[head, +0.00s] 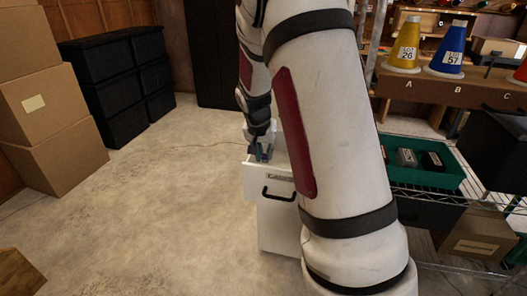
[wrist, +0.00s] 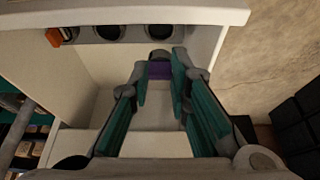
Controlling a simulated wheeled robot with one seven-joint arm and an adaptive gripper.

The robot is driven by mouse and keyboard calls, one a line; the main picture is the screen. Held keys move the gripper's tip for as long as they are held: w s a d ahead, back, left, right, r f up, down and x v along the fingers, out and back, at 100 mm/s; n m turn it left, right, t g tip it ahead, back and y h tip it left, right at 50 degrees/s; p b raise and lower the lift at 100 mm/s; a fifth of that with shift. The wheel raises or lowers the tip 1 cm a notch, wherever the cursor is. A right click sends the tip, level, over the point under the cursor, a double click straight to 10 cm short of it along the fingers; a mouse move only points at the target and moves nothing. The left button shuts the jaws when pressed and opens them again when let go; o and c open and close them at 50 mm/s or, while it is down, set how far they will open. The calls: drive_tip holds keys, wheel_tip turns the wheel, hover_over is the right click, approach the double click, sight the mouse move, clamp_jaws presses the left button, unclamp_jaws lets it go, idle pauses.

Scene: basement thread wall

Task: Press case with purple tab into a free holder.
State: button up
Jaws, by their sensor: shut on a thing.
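In the wrist view, my gripper (wrist: 160,68) has its teal-lined fingers shut on the case with purple tab (wrist: 159,71). The purple part shows between the fingertips; the rest of the case is mostly hidden. A row of round dark holders runs along the inside of the white drawer's (wrist: 200,18) far wall. Two holders at the left and middle (wrist: 68,33) (wrist: 108,32) show dark openings. An orange piece (wrist: 54,37) sits at the left end. The fingertips are at a third grey holder (wrist: 159,55); contact cannot be told. In the head view, my gripper (head: 262,150) is over the drawer.
The white cabinet (head: 277,225) has a black handle. A green crate (head: 420,165) with dark cases stands on a wire shelf at right. Yellow (head: 405,45) and blue (head: 449,50) thread cones stand above. Black drawers (head: 118,85) and cardboard boxes (head: 45,90) are left; the floor between is clear.

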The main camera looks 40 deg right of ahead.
drive_tip(key=shift+f+b, duration=1.55)
drive_tip(key=shift+f, duration=0.9)
drive_tip(key=shift+f+b, duration=0.5)
drive_tip(key=shift+f, duration=0.05)
drive_tip(key=o, duration=0.8)
drive_tip(key=shift+o, duration=0.2)
drive_tip(key=shift+a+r, duration=0.1)
drive_tip(key=shift+r, duration=0.05)
